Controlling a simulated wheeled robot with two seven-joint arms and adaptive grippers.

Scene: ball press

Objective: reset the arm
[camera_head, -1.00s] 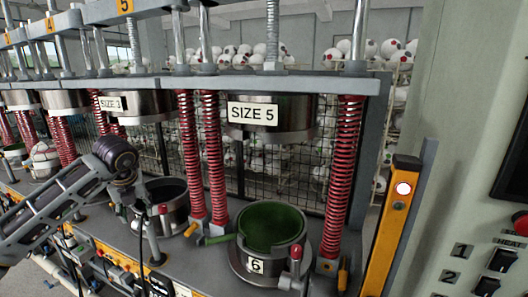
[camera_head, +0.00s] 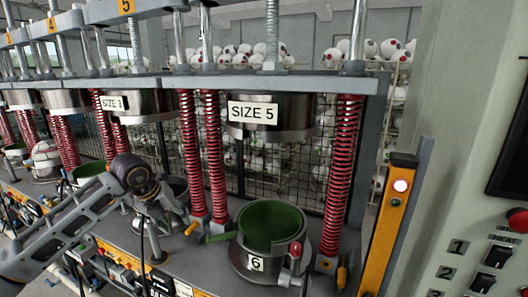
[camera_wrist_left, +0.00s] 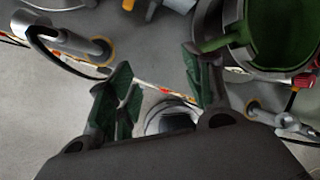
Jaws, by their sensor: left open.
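My left arm comes in from the left in the head view, with its dark round wrist joint in front of the press row. My left gripper (camera_head: 172,212) is in front of the cup beside the one labelled 6, and partly hides it. In the left wrist view the gripper (camera_wrist_left: 160,85) is open, with two green-padded fingers apart and nothing between them. The green-lined cup labelled 6 (camera_head: 252,262) stands to its right and also shows in the left wrist view (camera_wrist_left: 236,35). My right gripper is not in view.
The SIZE 5 press head (camera_head: 285,118) hangs above cup 6, between red springs (camera_head: 343,170). A yellow post (camera_head: 390,225) with a lit button and a control panel (camera_head: 455,200) stand at the right. Balls (camera_head: 375,48) fill racks behind a mesh.

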